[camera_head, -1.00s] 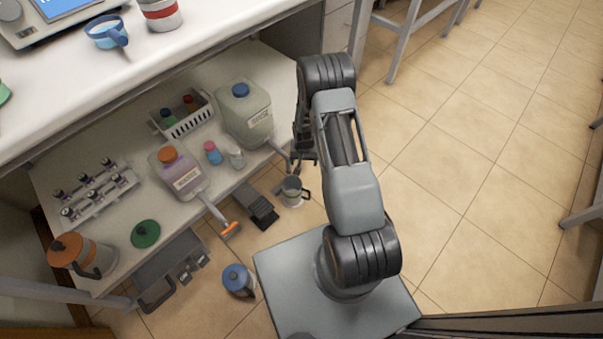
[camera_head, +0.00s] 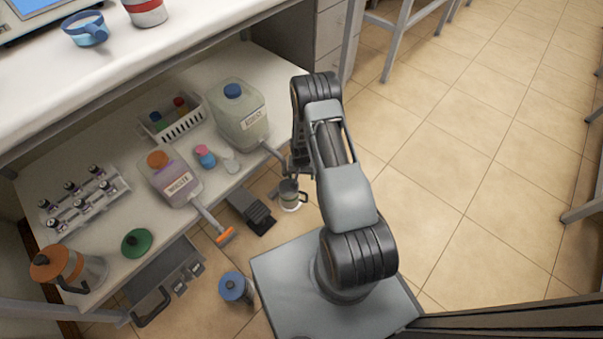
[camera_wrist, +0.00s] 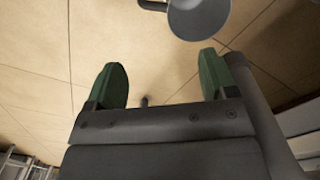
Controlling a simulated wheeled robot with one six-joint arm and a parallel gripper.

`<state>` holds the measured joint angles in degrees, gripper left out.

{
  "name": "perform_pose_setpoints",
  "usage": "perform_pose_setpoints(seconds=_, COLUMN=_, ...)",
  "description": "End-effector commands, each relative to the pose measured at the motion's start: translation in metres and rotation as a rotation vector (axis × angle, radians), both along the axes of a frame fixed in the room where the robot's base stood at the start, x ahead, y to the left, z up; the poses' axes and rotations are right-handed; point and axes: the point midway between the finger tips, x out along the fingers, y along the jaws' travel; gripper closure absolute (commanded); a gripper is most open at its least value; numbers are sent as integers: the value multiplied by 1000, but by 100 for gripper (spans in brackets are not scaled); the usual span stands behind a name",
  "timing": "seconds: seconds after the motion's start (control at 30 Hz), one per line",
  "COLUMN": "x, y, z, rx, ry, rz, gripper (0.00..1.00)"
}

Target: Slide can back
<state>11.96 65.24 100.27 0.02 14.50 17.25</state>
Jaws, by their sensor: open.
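A large translucent can with a blue cap (camera_head: 240,118) stands on the low shelf near its right end. A smaller can with an orange cap (camera_head: 174,182), its label reading like "WASTE", stands further left on the shelf. I cannot tell which can the task names. My gripper (camera_head: 298,168) hangs beyond the shelf's front edge, right of the large can and just above a grey metal mug (camera_head: 291,197). In the wrist view my gripper (camera_wrist: 163,70) is open, with nothing between its green fingers. A round grey vessel (camera_wrist: 198,16) shows ahead of the right finger.
The shelf (camera_head: 95,230) also holds a white basket (camera_head: 183,127), a vial rack (camera_head: 90,205), small bottles and an orange-lidded jug (camera_head: 72,268). The white worktop (camera_head: 120,75) overhangs it. A blue-lidded vessel (camera_head: 235,288) stands near my base. The tiled floor at right is open.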

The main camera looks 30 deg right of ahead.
Motion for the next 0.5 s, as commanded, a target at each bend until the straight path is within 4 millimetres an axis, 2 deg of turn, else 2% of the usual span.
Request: perform_pose_setpoints(seconds=0.5, x=0, y=0, z=-92, rx=1, ry=0, rz=0, gripper=22)
